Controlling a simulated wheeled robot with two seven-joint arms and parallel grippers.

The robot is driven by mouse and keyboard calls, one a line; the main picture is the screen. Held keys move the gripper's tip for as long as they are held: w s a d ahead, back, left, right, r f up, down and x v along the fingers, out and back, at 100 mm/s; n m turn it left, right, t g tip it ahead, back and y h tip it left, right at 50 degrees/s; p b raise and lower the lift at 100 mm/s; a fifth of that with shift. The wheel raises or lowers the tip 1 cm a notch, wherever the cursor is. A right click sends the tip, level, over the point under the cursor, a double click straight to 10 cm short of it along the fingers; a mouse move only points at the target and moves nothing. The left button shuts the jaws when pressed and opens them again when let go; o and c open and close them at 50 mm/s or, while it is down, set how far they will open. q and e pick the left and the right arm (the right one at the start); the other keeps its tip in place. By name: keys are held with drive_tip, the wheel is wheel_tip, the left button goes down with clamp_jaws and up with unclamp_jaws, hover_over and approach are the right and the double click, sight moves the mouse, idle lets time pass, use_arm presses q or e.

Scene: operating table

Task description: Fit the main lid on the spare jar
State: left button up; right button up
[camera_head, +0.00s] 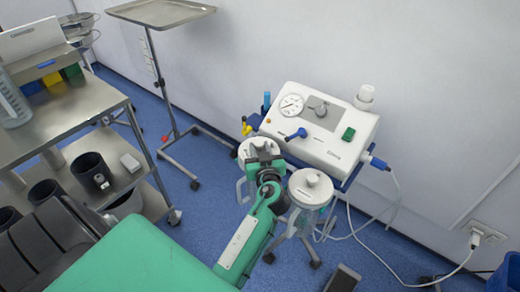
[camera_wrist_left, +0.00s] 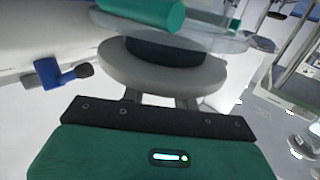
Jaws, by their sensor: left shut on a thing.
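My left gripper (camera_head: 263,152) comes up from the bottom of the head view and is over the jar position at the left front of the suction unit. It is shut on a round white lid (camera_head: 247,146), which also fills the middle of the left wrist view (camera_wrist_left: 160,75). The gripper hides much of the lid, so I cannot tell whether it is seated or held just above. A second jar (camera_head: 307,216), clear with its own white lid (camera_head: 310,184), stands to the right. I cannot tell which jar is the spare. My right gripper is not in view.
The white suction unit (camera_head: 330,125) with gauge and blue knob stands behind the jars. A tube and cable (camera_head: 395,215) run right to a wall socket. A steel trolley (camera_head: 75,110) is at left, with a tall tray stand (camera_head: 165,12) behind. Blue floor is open between.

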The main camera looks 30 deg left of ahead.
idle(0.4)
use_arm(q)
drive_tip(key=shift+b, duration=0.4)
drive_tip(key=shift+b, duration=0.65)
idle(1.0)
drive_tip(key=shift+f+b, duration=1.2)
drive_tip(key=shift+b, duration=0.15)
drive_tip(key=o, duration=1.1)
drive_tip(key=shift+r, duration=0.1)
